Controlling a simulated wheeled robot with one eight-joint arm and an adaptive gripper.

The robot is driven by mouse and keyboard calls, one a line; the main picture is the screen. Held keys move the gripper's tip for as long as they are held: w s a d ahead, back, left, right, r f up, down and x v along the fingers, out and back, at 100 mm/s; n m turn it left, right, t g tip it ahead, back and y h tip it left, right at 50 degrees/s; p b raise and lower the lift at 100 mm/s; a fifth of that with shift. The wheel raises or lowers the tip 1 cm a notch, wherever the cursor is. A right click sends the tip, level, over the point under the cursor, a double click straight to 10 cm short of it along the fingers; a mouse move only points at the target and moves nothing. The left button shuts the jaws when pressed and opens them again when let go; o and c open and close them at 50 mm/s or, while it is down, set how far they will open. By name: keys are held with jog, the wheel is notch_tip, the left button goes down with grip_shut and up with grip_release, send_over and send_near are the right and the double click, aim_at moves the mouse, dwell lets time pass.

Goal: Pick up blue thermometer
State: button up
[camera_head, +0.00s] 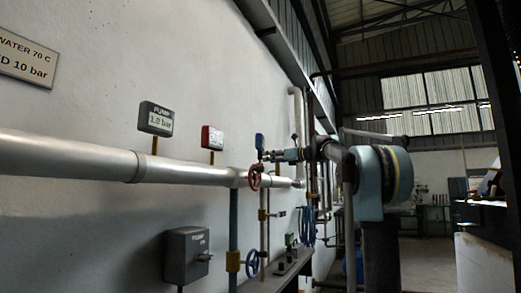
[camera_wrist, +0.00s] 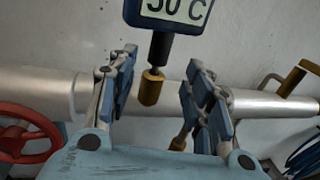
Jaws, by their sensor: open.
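The blue thermometer (camera_wrist: 168,42) has a light display reading about 50 C, a black neck and a brass fitting below. It is at the top of the wrist view, its upper edge cut off. In the head view the thermometer (camera_head: 259,141) is small and upright above the silver pipe. My gripper (camera_wrist: 160,85) is open and empty, with one blue-and-grey finger on each side of the brass fitting in the picture. I cannot tell whether the fitting is between the fingers in depth. In the head view my gripper (camera_head: 268,156) is just below the thermometer's blue head.
A silver pipe (camera_head: 75,158) runs along the white wall. It carries a grey 1.0 bar gauge (camera_head: 156,119) and a red gauge (camera_head: 212,138). A red handwheel (camera_head: 254,178) is close below my gripper. A blue handwheel (camera_head: 252,264) and a grey switch box (camera_head: 187,256) are lower.

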aim_at(260, 160)
jog(key=shift+x, duration=3.4)
jog(key=shift+s+r, duration=0.1)
grip_shut()
